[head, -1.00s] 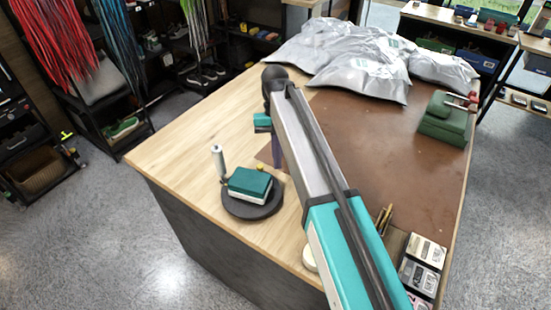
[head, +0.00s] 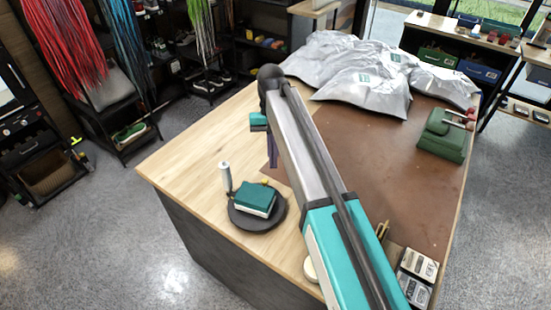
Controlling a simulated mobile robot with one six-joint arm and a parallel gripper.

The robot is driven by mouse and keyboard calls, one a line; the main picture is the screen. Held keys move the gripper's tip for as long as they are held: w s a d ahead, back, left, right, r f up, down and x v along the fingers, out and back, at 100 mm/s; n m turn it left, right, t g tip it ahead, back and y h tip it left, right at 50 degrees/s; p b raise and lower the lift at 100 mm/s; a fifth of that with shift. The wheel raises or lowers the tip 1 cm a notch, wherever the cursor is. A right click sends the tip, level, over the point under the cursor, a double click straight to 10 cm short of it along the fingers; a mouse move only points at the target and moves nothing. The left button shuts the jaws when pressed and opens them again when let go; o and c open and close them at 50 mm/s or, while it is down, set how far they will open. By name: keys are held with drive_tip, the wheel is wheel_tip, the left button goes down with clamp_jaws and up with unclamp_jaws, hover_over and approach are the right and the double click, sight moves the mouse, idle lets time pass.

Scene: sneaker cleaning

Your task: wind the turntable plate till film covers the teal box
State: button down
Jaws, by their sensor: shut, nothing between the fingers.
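The teal box (head: 256,196), with white sides, sits on the dark round turntable plate (head: 240,220) near the table's front left edge. Its top and near sides look bare; I cannot make out any film on it. A pale upright roll (head: 225,177) stands at the plate's left back. A small yellow knob (head: 266,182) shows behind the box. My gripper (head: 273,160) points down above the table, behind and right of the box and apart from it. Its narrow dark fingers look shut and empty, partly hidden by my arm.
Silver bags (head: 365,80) lie along the back of the wooden table (head: 195,150). A green case (head: 443,135) stands on the brown mat (head: 390,165) at right. Small boxes (head: 418,265) sit at the front right. The table left of the turntable is clear.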

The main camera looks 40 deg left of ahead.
drive_tip(key=shift+a+r, duration=0.1)
drive_tip(key=shift+r, duration=0.15)
drive_tip(key=c, duration=1.9)
unclamp_jaws()
drive_tip(key=shift+c, duration=0.2)
drive_tip(key=shift+o, duration=0.2)
drive_tip(key=shift+w+d, duration=0.25)
drive_tip(key=shift+d, duration=0.15)
drive_tip(key=w+d+m+t+y+b, duration=0.1)
drive_tip(key=w+d+m, duration=0.5)
drive_tip(key=d, duration=0.3)
drive_tip(key=w+d+r+m+y+b, duration=0.1)
drive_tip(key=w+d+m+y+b, duration=0.1)
drive_tip(key=w+d+m, duration=0.55)
drive_tip(key=w+d+m+t+y+b, duration=0.1)
drive_tip(key=w+d+m, duration=0.3)
drive_tip(key=d, duration=0.6)
drive_tip(key=w+d+r+m+t+b, duration=0.1)
drive_tip(key=d+m+t+b, duration=0.3)
drive_tip(key=d+m, duration=1.8)
drive_tip(key=shift+d+r+t+y+b, duration=0.35)
drive_tip(key=shift+d+t, duration=0.25)
drive_tip(key=shift+d, duration=5.5)
